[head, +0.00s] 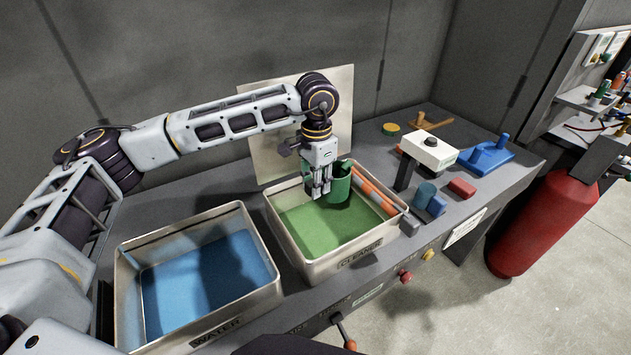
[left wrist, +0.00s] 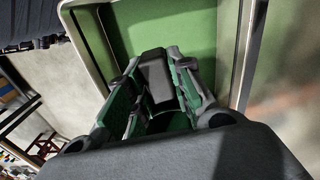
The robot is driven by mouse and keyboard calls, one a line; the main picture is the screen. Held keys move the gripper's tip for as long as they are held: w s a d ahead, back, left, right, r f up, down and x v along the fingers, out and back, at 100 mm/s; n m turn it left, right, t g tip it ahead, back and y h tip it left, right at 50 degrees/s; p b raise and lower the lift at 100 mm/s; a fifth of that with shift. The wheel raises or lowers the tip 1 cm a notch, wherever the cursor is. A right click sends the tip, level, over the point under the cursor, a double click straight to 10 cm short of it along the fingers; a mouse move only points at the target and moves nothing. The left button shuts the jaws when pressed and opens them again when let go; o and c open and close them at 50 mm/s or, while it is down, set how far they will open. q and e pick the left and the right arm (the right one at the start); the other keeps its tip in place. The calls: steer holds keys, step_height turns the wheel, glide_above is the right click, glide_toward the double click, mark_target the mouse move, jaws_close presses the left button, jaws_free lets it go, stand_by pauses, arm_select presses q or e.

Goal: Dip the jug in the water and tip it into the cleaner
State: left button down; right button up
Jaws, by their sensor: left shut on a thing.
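My left gripper (head: 320,188) points down over the cleaner bin (head: 345,256) and is shut on the green jug (head: 343,186). The jug looks roughly upright, inside the bin's rim at its back, with its lower part near the green liquid; I cannot tell whether it touches the liquid. In the left wrist view the jug (left wrist: 162,120) shows partly between the fingers, and its contents cannot be made out. The water bin (head: 205,326), holding blue liquid, stands to the left of the cleaner bin. My right gripper is out of view.
A white device on a post (head: 428,150), blue and red blocks and a blue-handled tool (head: 487,157) sit right on the counter. A red cylinder (head: 540,225) stands beyond. A wall rises behind.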

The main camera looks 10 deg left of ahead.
arm_select(q)
steer(key=shift+r+p, duration=0.65)
steer(key=shift+r, duration=1.7)
